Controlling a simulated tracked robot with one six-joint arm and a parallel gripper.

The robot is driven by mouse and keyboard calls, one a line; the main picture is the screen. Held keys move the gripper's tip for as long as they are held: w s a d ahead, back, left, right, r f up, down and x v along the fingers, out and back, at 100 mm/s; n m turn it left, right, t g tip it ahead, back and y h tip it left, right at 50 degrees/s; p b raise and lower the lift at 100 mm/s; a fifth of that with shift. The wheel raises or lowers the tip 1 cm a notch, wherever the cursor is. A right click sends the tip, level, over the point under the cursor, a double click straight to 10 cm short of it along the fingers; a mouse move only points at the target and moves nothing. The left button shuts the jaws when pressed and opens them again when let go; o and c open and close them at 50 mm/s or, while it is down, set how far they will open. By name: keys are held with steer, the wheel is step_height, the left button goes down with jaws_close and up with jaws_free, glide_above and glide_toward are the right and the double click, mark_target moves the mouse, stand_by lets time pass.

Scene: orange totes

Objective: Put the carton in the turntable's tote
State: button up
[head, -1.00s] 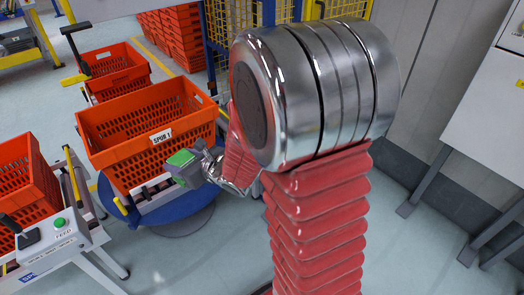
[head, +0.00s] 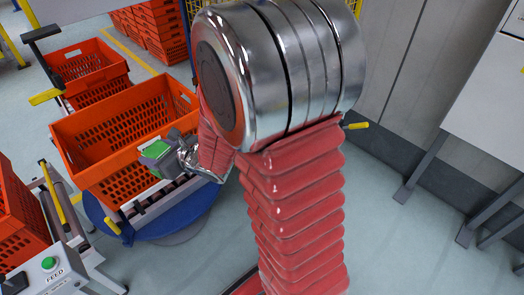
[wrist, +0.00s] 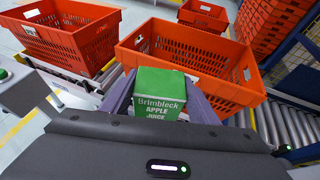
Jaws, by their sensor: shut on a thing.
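The green apple juice carton (wrist: 160,92) is held between the two fingers of my gripper (wrist: 160,104) in the wrist view. In the head view the carton (head: 155,148) shows as a green patch at the near right side of the turntable's tote. The orange tote (head: 95,160) sits on a roller section over the blue turntable (head: 185,218). In the wrist view this tote (wrist: 200,62) lies just beyond the carton. My gripper (head: 152,155) is shut on the carton; in the head view it overlaps the tote's near wall, and I cannot tell its height above the rim.
Another orange tote (head: 22,225) stands on the feed conveyor at left, by a green button (head: 48,263). A further tote (head: 85,68) sits behind the turntable. Stacked totes (head: 150,32) and a blue fence stand at the back.

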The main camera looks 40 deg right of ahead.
steer(key=shift+w, duration=0.2)
steer(key=shift+d, duration=0.1)
steer(key=shift+d+r, duration=0.1)
steer(key=shift+d, duration=0.35)
steer(key=s+d+m+h, duration=0.1)
steer(key=s+d, duration=0.4)
steer(key=d, duration=1.1)
steer(key=s+d+r+m+t+h, duration=0.1)
steer(key=s+d, duration=0.4)
steer(key=d, duration=1)
steer(key=shift+d+m+h, duration=0.4)
steer(key=shift+m+h, duration=0.1)
steer(key=shift+h, duration=0.3)
steer(key=shift+s, duration=0.1)
steer(key=shift+f, duration=2.9)
